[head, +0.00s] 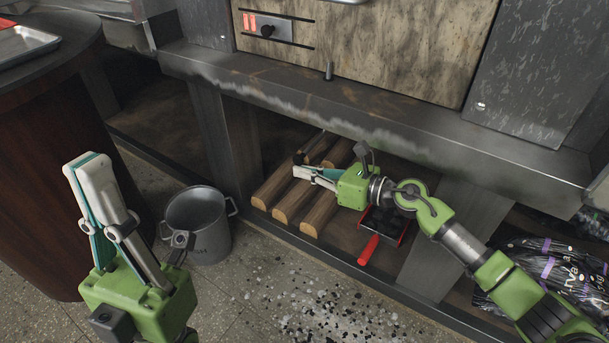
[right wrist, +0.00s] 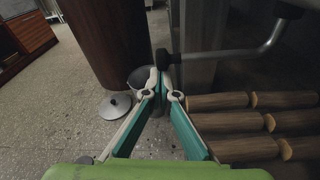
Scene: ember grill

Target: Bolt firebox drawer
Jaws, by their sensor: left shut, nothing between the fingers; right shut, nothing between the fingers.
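The pale, sooty front panel (head: 400,45) of the grill, possibly the firebox drawer, shows at the top of the head view and looks closed. A metal slide plate with a black knob (head: 267,30) and red marks beside it sits at its upper left. A short metal peg (head: 329,71) stands at its lower edge. My right gripper (head: 297,170) is shut and empty under the ledge, above the logs. A bent metal rod with a black end knob (right wrist: 164,58) is right by its fingertips; contact is unclear. My left gripper (head: 86,165) is shut and empty at lower left.
Split logs (head: 290,192) and a red-handled shovel (head: 369,248) lie on the low shelf. A metal pot (head: 198,225) stands on the floor, and a lid (right wrist: 115,107) lies near it. The grill's metal ledge (head: 370,125) overhangs my right gripper. Dark debris litters the floor.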

